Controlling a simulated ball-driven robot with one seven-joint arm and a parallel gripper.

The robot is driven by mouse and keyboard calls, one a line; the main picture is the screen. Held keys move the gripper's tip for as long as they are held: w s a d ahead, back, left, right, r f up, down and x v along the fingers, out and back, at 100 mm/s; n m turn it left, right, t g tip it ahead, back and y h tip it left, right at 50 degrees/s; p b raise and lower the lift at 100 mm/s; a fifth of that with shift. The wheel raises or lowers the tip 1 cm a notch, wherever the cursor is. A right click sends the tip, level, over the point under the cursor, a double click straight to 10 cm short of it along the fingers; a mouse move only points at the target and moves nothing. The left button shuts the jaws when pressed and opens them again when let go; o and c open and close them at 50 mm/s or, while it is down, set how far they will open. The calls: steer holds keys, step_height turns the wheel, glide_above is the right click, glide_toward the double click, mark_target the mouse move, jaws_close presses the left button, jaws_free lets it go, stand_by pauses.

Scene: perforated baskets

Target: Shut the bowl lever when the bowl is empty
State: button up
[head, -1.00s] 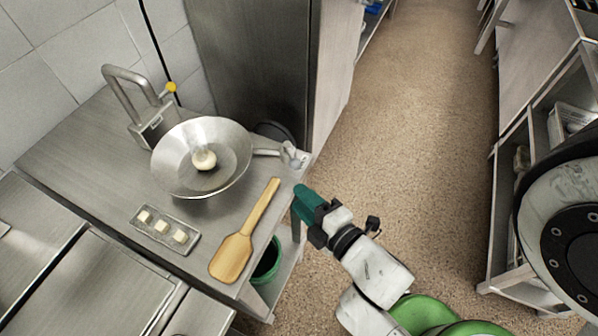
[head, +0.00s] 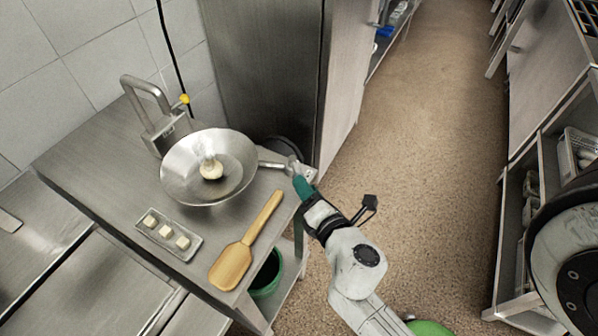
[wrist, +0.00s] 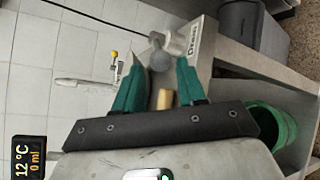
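A wide metal bowl (head: 180,182) stands on the steel table, with a pale rounded piece (head: 211,168) at its centre. A metal spout runs from its right side to the bowl lever (head: 294,165) at the table's right edge. My gripper (head: 303,186) is just in front of the lever, its green fingers pointing at it. In the wrist view my gripper (wrist: 160,64) is open, with a grey rounded part (wrist: 158,53), apparently of the lever, just ahead between the fingertips. I cannot tell whether they touch. A display (wrist: 29,157) there reads 12 °C and 0 ml.
A wooden paddle (head: 232,268) and a small tray (head: 187,248) with pale cubes lie on the table. A tap with a yellow knob (head: 185,99) stands behind the bowl. A green bin (head: 268,275) is below the table edge.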

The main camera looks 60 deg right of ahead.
mark_target(296, 170)
steer(key=shift+p+x, duration=0.5)
steer(key=shift+x, duration=2.05)
steer(key=shift+c, duration=0.2)
steer(key=c, duration=0.7)
steer(key=shift+w+a+f+m+g+h+b, duration=0.25)
steer(key=shift+m+g+h+b, duration=0.3)
steer(key=shift+b, duration=0.65)
steer(key=shift+w+a+r+m+g+h+b, duration=0.1)
steer(key=shift+w+m+g+h+b, duration=0.15)
steer(key=shift+m+g+h, duration=0.3)
steer(key=shift+w+a+r+m+g+h+b, duration=0.1)
steer(key=shift+w+a+m+g+h+b, duration=0.1)
steer(key=shift+m+g+h, duration=0.35)
steer(key=shift+w+a+r+m+g+h+b, duration=0.1)
steer(key=shift+w+m+g+h+b, duration=0.15)
steer(key=shift+m+g+h, duration=0.3)
steer(key=shift+s, duration=0.1)
steer(key=o, duration=0.7)
steer(key=shift+o, duration=0.2)
